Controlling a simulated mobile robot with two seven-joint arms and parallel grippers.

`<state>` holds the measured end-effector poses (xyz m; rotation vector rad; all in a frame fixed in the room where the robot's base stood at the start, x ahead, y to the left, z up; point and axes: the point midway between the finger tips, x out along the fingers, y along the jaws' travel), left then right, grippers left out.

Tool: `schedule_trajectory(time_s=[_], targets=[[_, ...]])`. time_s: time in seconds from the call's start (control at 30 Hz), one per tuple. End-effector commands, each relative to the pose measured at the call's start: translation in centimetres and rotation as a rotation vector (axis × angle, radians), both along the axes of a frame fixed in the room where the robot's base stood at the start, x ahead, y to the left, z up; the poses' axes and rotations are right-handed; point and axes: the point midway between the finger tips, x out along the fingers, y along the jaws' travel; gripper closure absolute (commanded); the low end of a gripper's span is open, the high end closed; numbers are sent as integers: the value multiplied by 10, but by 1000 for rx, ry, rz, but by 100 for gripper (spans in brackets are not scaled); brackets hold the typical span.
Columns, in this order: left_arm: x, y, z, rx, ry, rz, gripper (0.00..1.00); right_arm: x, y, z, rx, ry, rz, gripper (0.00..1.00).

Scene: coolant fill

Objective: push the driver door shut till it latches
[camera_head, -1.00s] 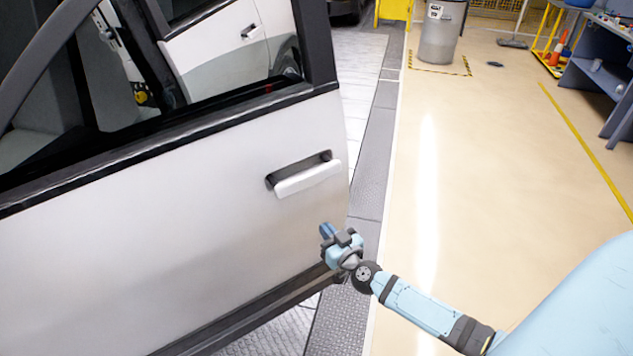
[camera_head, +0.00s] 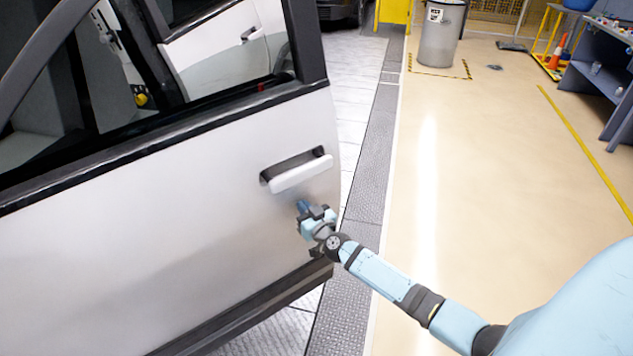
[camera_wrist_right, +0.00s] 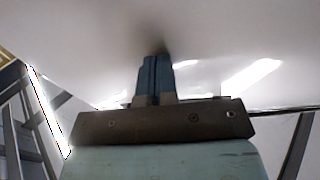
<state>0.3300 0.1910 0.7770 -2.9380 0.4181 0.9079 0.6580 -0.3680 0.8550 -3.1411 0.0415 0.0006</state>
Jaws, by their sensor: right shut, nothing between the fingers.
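The driver door (camera_head: 150,220) is a white panel with a black window frame, standing open across the left of the head view. Its pull handle (camera_head: 300,178) sits near its free edge. My right gripper (camera_head: 302,207) is just below the handle, with its shut, empty fingers toward the door skin. In the right wrist view the blue fingertips (camera_wrist_right: 156,75) are together, and the white door surface (camera_wrist_right: 230,45) fills the space ahead of them with a dark shadow at the tips. I cannot tell for certain whether they touch. My left gripper is not in view.
A grey bin (camera_head: 438,35) stands at the back within a striped floor marking. A blue workbench (camera_head: 605,75) is at the far right. The beige floor (camera_head: 480,170) between is clear. A grey textured floor strip (camera_head: 365,190) runs beside the door.

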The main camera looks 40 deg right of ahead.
Motion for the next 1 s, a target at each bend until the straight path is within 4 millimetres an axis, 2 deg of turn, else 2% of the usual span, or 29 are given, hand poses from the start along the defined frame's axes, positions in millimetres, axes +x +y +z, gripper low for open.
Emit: schedule_trajectory(time_s=[0.37,1.0], targets=[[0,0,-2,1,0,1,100,3,0,0,0,-2,3,100],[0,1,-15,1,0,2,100,36,-1,0,0,-4,38,100]])
